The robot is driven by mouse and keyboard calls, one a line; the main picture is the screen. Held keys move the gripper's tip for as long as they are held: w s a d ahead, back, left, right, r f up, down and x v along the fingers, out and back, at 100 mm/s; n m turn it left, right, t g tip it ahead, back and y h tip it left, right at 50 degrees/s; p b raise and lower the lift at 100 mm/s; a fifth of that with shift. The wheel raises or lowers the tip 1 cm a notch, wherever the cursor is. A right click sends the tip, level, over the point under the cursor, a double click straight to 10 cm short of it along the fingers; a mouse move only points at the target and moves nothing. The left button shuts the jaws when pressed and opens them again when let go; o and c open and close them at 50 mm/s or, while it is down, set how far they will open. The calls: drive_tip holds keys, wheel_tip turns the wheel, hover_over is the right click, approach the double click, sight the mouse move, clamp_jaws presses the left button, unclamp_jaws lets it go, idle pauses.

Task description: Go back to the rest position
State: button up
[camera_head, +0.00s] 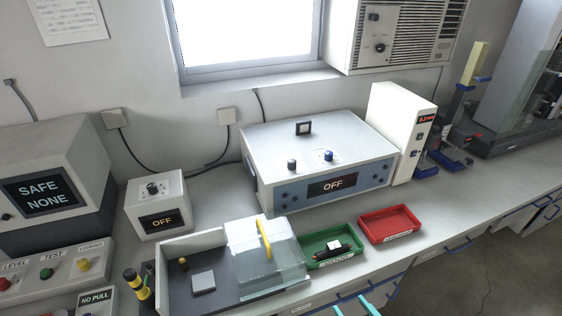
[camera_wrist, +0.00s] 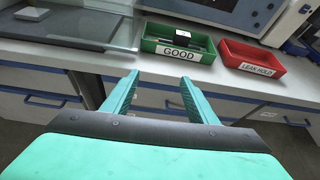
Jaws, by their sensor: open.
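My gripper (camera_wrist: 155,98) is open and empty in the wrist view, its two teal fingers spread apart in front of the bench edge. In the head view only the teal fingertips (camera_head: 355,307) show at the bottom edge. The green tray (camera_wrist: 150,46), labelled GOOD, lies beyond the fingers on the bench. A black cable sample (camera_head: 333,249) with a white tag lies in that green tray (camera_head: 312,264). The red tray (camera_head: 390,224) beside it is empty in the head view. In the wrist view the red tray (camera_wrist: 228,60) carries a LEAK HOLD label.
A test fixture with a clear cover and yellow handle (camera_head: 264,240) stands left of the trays. A large box reading OFF (camera_head: 332,184) stands behind. Blue-handled drawers (camera_head: 450,248) line the bench front. Open floor (camera_head: 470,285) lies at lower right.

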drive_tip(key=s+a+f+n+h, duration=0.5)
drive_tip(key=s+a+f+n, duration=0.45)
drive_tip(key=s+n, duration=0.2)
drive_tip(key=s+a+r+n+t, duration=0.1)
drive_tip(key=s+a+r+n, duration=0.4)
drive_tip(key=n, duration=0.5)
drive_tip(key=s+a+r+n+t+y, duration=0.1)
drive_tip(key=s+a+r+n, duration=0.4)
drive_tip(key=n, duration=0.5)
drive_tip(key=s+r, duration=0.2)
drive_tip(key=s, duration=0.1)
drive_tip(key=shift+s+r+t, duration=0.2)
drive_tip(key=shift+r+t, duration=0.05)
drive_tip(key=shift+t, duration=0.15)
